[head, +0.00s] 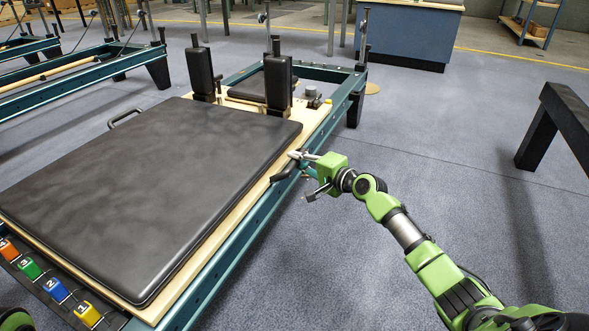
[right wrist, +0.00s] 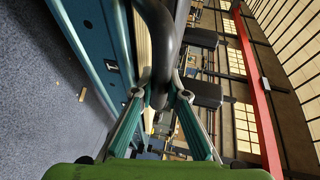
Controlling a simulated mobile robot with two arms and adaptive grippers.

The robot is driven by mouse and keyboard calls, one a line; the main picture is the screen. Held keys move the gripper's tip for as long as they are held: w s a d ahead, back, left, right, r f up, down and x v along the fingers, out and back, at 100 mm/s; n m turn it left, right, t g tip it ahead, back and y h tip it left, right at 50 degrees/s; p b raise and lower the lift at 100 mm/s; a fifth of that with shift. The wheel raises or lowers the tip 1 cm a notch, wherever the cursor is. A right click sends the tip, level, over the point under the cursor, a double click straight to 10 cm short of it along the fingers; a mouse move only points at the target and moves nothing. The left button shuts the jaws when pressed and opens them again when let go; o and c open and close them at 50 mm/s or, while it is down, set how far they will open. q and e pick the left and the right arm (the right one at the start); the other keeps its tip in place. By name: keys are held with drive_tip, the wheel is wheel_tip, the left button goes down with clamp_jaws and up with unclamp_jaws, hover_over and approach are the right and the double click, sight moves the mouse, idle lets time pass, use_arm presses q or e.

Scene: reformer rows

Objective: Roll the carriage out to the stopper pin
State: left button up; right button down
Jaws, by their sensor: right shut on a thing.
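The carriage (head: 165,160) is a black padded platform on a pale wooden base, lying within the teal frame (head: 245,222) of the reformer. Two upright black shoulder rests (head: 202,72) stand at its far end. A black handle (head: 281,176) sticks out from its right side. My right gripper (head: 296,164) is shut on this handle. In the right wrist view the handle (right wrist: 166,45) runs between the two fingers (right wrist: 162,97). I cannot make out the stopper pin for certain. My left gripper is not in view.
Numbered coloured tags (head: 57,289) line the near end of the frame. A second handle (head: 125,117) is on the carriage's left side. Another reformer (head: 75,87) stands at left, and a black-legged piece (head: 540,125) at right. The floor right of the frame is mostly clear.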

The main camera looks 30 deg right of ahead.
drive_tip(key=shift+w+d, duration=0.1)
idle(0.3)
drive_tip(key=c, duration=2)
unclamp_jaws()
drive_tip(key=shift+o, duration=0.2)
drive_tip(key=v, duration=1.2)
drive_tip(key=shift+f, duration=0.1)
